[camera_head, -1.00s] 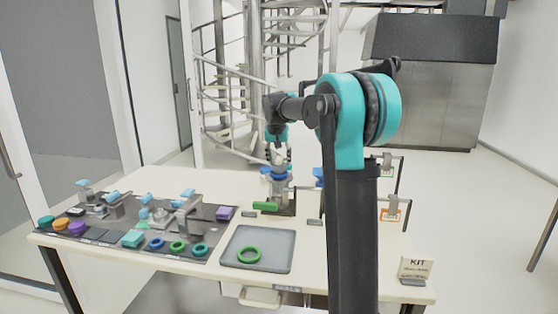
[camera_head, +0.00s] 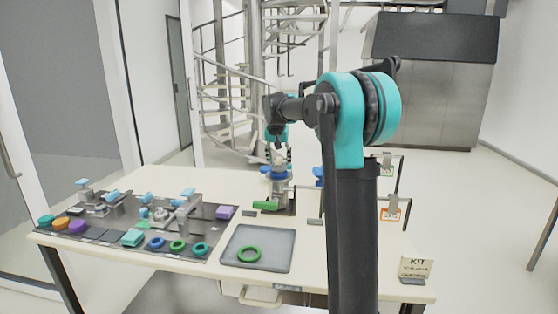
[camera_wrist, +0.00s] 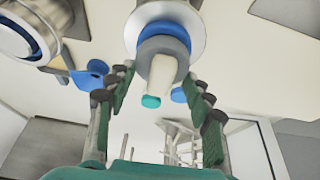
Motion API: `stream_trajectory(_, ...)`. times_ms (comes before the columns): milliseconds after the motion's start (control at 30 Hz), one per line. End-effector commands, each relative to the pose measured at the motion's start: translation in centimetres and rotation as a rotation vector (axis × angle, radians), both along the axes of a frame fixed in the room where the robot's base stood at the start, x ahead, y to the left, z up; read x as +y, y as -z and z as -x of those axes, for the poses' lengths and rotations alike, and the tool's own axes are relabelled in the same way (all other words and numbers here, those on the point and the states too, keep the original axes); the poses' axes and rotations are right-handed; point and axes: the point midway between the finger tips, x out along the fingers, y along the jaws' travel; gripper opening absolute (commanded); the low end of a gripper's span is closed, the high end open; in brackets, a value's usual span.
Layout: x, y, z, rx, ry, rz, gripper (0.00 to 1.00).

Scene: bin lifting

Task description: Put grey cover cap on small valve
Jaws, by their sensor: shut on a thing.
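My gripper (camera_wrist: 158,80) points down at the small valve, its fingers on either side of a grey ring-shaped cap (camera_wrist: 178,45) and shut on it. In the wrist view the cap lies against the valve's blue ring (camera_wrist: 178,31) and pale round flange (camera_wrist: 196,15). A cream cone with a teal tip shows through the cap's middle. In the head view my gripper (camera_head: 278,156) is right over the valve (camera_head: 279,178), which stands upright on a dark base at the table's back. Whether the cap is fully seated cannot be told.
A green block (camera_head: 265,205) lies in front of the valve. A dark mat (camera_head: 105,235) at left carries fixtures, rings and caps. A KIT sign (camera_head: 416,267) stands front right. Another large metal cylinder (camera_wrist: 25,30) is close by in the wrist view.

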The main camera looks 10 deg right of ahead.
Motion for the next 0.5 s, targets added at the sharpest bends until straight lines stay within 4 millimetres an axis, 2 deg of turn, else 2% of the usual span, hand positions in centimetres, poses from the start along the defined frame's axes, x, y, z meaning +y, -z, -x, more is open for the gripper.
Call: stream_trajectory(500, 0.00, 0.37, 0.01, 0.000, 0.000, 0.000, 0.29)
